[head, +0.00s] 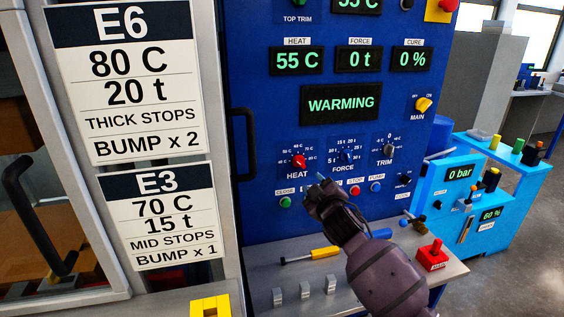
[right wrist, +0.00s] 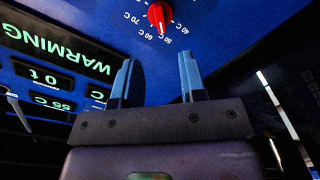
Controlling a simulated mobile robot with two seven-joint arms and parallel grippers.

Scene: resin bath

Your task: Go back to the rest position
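My right gripper (head: 322,187) is in front of the blue control panel (head: 240,60), just below and right of the red HEAT knob (head: 299,161). In the right wrist view its two blue-grey fingers (right wrist: 157,76) are apart with nothing between them. The red knob (right wrist: 159,15) shows beyond the fingertips there, clear of them. The display (head: 341,103) reads WARMING, with heat 55 C, force 0 t and cure 0 %. My left gripper is not in view.
A grey shelf (head: 262,270) below the panel holds a yellow-handled tool (head: 325,252), small metal blocks (head: 304,290) and a red block (head: 433,257). A black handle (head: 243,145) sticks out at the panel's left. A light-blue unit (head: 460,205) stands at right.

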